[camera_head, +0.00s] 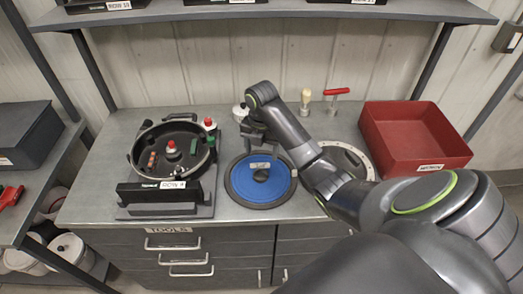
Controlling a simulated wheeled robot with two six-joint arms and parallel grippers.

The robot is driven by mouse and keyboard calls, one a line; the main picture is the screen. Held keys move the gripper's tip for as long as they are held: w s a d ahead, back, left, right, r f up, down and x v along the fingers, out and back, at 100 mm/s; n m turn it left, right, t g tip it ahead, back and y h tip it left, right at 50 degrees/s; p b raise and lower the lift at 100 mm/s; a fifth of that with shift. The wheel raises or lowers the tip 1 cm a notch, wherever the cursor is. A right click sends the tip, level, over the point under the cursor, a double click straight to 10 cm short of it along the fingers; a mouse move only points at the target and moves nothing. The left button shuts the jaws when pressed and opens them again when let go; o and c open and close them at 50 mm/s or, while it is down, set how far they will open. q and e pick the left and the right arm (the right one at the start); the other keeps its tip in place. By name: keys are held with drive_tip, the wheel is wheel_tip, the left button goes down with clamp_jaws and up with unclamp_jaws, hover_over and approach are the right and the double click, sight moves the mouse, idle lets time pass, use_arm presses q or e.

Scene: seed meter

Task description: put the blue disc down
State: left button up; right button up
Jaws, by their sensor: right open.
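The blue disc (277,186) has a dark rim, a dark central knob and a small white label. It appears to lie flat on the grey workbench (235,208), right of the black round housing. My right gripper (259,148) is open, just above and behind the disc's far edge. My right arm reaches in from the right and covers part of the bench right of the disc. Whether the fingers touch the disc cannot be told. My left gripper is not in view.
The black round seed meter housing (139,158) stands at left with a red-topped knob inside. A second disc (352,158) lies partly behind my arm. A red bin (379,143) stands at back right. A red-handled tool (336,92) and a shelf (270,10) are behind.

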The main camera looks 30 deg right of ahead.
drive_tip(key=shift+r+p, duration=0.9)
drive_tip(key=shift+r, duration=0.4)
